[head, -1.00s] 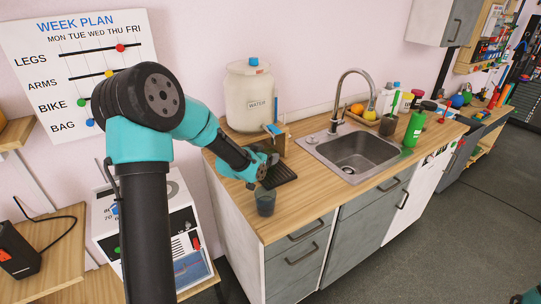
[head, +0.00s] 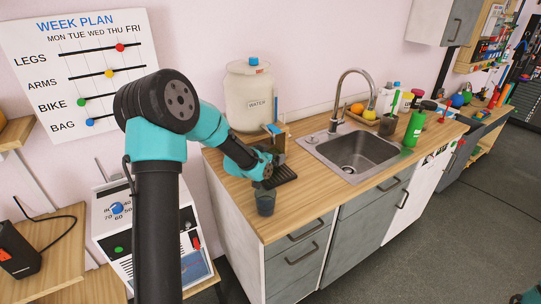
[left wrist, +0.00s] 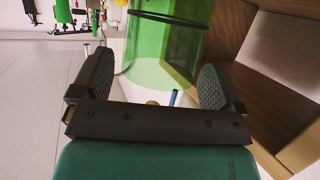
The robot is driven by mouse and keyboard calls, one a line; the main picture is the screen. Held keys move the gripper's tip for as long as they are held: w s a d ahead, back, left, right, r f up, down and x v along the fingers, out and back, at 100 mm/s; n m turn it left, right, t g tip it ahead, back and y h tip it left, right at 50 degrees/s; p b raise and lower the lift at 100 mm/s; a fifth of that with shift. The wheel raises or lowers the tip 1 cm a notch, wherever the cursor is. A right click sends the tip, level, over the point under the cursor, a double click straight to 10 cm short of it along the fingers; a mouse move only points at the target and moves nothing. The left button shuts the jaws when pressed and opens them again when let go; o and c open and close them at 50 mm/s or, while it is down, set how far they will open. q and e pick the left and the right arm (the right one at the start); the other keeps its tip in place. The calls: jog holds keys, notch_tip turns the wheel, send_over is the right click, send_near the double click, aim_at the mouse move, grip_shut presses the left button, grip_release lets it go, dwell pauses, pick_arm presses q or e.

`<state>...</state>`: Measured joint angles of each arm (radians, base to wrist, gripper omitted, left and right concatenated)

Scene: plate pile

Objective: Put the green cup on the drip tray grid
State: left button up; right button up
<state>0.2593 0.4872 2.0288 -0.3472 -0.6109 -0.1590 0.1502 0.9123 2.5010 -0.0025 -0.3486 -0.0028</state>
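I see no closed grip; whether a finger touches the cup is unclear. My right gripper is out of view.
Bottles and fruit line the back. The counter's front edge is close to the cup.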

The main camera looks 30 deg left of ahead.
pick_arm(q)
jog(key=shift+o, duration=0.4)
jog(key=shift+r, duration=0.2)
jog(key=d+v, duration=0.1)
jog(key=v, duration=1.1)
jog(key=shift+a, duration=0.45)
